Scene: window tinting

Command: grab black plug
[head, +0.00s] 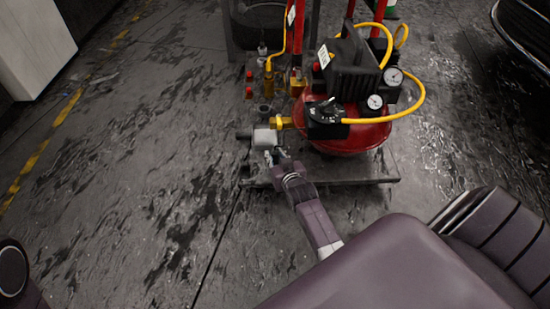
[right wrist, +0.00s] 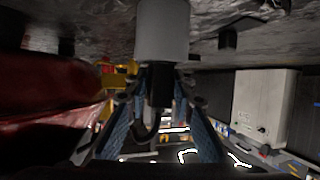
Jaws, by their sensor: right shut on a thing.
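My right gripper (head: 274,157) reaches down to the front left of the red compressor (head: 350,125). In the right wrist view its fingers (right wrist: 162,80) are closed around a narrow black piece, which looks like the black plug (right wrist: 160,88). A light grey cylinder (right wrist: 162,30) sits directly at the end of this black piece. The grey cylinder also shows in the head view (head: 264,137), beside a yellow fitting (head: 283,122). The fingers hide part of the plug, and I cannot make it out clearly in the head view. My left gripper is out of view.
A yellow hose (head: 412,112) loops right of the compressor's gauges. Small bottles and fittings (head: 250,83) stand behind the grey cylinder. A low platform edge (head: 350,182) runs in front of the compressor. The worn floor (head: 150,190) at left is open. A white box (head: 35,45) stands at far left.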

